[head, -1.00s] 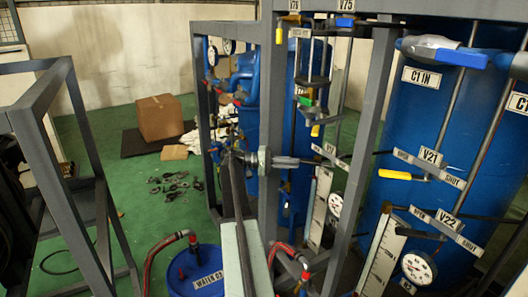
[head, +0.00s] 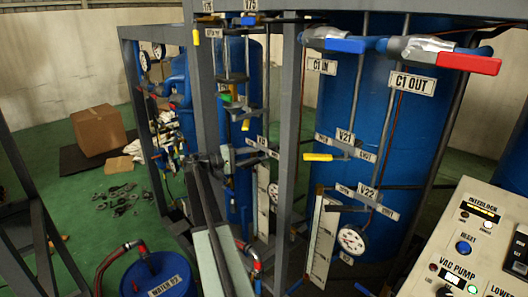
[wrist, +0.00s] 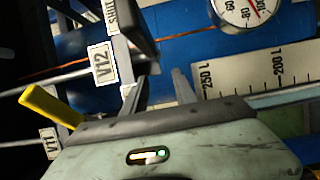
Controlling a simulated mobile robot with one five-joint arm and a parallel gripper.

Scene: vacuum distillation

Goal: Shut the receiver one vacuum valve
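In the wrist view a V12 tag (wrist: 103,63) hangs by a dark, blocky valve part (wrist: 138,28), with part of a SHUT tag above it. A yellow lever (wrist: 50,106) slants at the left beside a second tag (wrist: 50,145) that seems to read V11. Which of these is the receiver one vacuum valve I cannot tell. My gripper (wrist: 158,92) has its two grey fingers apart, just below the dark part, with nothing clearly between them. In the head view my gripper (head: 226,160) reaches in at the rack's first blue vessel (head: 238,125); the contact there is hidden.
A grey frame post (head: 290,130) stands right of my gripper. A gauge (wrist: 245,10) and a scale plate (wrist: 262,72) lie close by. V21's yellow lever (head: 317,157), a control panel (head: 475,240) and a blue water drum (head: 155,278) stand around.

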